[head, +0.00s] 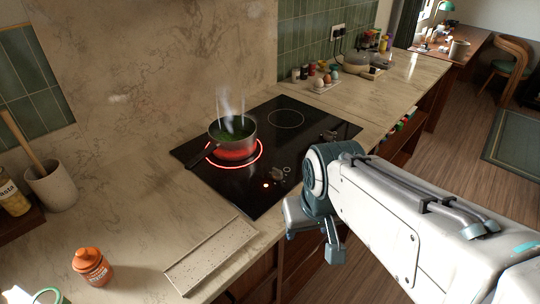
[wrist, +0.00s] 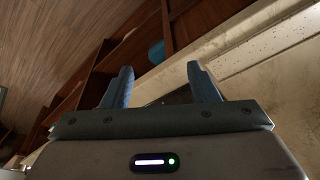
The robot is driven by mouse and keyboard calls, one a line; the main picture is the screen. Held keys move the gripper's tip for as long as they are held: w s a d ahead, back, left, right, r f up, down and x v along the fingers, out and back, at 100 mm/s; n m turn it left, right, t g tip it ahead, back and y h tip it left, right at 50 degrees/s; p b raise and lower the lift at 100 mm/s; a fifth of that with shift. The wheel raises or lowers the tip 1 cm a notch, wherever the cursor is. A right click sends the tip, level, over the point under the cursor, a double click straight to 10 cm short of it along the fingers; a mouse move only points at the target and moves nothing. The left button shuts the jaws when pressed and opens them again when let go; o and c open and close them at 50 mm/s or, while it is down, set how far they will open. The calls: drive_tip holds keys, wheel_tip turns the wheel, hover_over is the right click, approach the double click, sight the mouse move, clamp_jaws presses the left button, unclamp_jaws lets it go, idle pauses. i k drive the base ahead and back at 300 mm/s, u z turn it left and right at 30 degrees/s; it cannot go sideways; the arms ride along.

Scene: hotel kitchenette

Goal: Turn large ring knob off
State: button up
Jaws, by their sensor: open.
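A black glass cooktop (head: 225,176) is set in the stone counter. Its large ring (head: 262,153) glows red under a steaming pot (head: 232,142) with green contents. Small knobs (head: 280,171) sit on the near part of the glass, with a red light (head: 266,184) close by; which knob belongs to the large ring is not clear. My gripper (head: 314,243) is at the counter's front edge, right of and nearer than the knobs, apart from them. In the wrist view its fingers (wrist: 160,75) are spread with nothing between them.
A utensil crock (head: 50,185) stands at left. Eggs and small jars (head: 318,78) are at the back. The pot's handle points toward the near left.

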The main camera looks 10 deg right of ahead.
sight(277, 174)
drive_tip(key=k, duration=1.2)
drive_tip(key=z, duration=0.65)
drive_tip(key=i, duration=1.6)
drive_tip(key=u, duration=0.7)
